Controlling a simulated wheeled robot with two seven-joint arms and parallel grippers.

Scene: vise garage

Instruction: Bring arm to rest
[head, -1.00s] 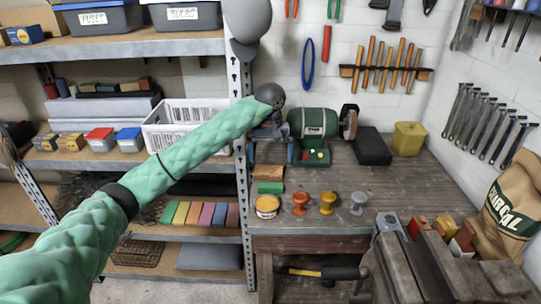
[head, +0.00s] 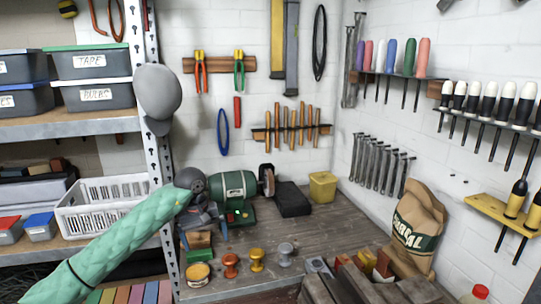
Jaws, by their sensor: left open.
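My left arm (head: 130,235) in its green padded sleeve reaches in from the lower left across the front of the shelf. My right gripper is not in view.
A charcoal bag (head: 417,225) stands at right. A white basket (head: 103,199) sits on the left shelf. The bench's middle is clear.

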